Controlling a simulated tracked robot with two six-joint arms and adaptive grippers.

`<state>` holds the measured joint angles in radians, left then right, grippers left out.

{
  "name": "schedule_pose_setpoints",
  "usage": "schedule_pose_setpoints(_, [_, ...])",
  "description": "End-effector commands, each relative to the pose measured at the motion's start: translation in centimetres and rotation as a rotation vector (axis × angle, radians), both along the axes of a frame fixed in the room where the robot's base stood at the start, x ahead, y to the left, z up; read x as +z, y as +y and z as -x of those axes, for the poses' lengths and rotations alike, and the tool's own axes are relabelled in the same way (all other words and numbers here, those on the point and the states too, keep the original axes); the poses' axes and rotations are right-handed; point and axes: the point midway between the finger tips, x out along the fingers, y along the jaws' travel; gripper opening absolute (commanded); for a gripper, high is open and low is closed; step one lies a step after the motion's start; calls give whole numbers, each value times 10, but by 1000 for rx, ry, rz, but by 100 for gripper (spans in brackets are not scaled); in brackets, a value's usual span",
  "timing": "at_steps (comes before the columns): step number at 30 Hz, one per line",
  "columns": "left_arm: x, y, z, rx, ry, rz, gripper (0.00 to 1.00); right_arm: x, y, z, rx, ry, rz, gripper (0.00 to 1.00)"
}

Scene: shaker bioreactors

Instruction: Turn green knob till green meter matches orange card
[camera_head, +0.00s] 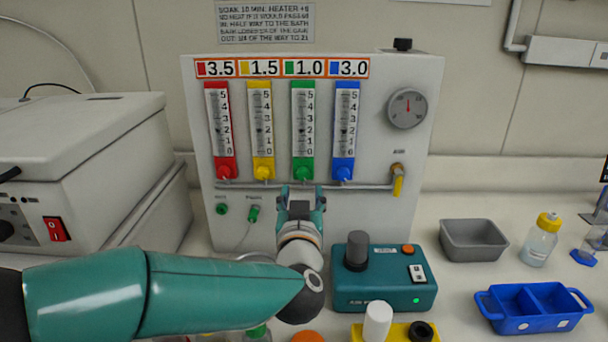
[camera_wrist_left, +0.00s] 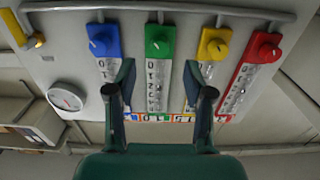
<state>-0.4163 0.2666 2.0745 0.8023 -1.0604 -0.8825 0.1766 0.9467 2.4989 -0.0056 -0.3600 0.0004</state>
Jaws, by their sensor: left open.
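The green meter (camera_head: 303,115) is a white upright scale on a green backing, third of four on the white panel. Its green knob (camera_head: 303,170) is at the bottom, and shows in the left wrist view (camera_wrist_left: 157,47) with a pale pointer mark. The orange-edged card (camera_head: 304,68) above it reads 1.0. A small dark mark sits near mid-scale; its exact reading is too small to tell. My left gripper (camera_head: 301,192) is open, just below the green knob in the head view. In the wrist view its fingers (camera_wrist_left: 159,75) are apart, with nothing between them. My right gripper is out of view.
The red knob (camera_head: 225,170), yellow knob (camera_head: 263,172) and blue knob (camera_head: 342,172) flank the green one closely. A grey pipe (camera_head: 370,187) runs beneath them. A teal stirrer box (camera_head: 384,285), grey tray (camera_head: 473,240) and blue bin (camera_head: 535,306) stand at right.

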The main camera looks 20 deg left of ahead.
Motion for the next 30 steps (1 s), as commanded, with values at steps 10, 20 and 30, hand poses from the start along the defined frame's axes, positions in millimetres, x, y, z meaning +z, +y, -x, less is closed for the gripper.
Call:
schedule_pose_setpoints(10, [1,16,-59,-1,0,0,52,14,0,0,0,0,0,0])
schedule_pose_setpoints(20, [0,19,-70,-4,-1,0,52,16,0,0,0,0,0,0])
schedule_pose_setpoints(30, [0,18,-70,-4,0,0,19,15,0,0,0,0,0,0])
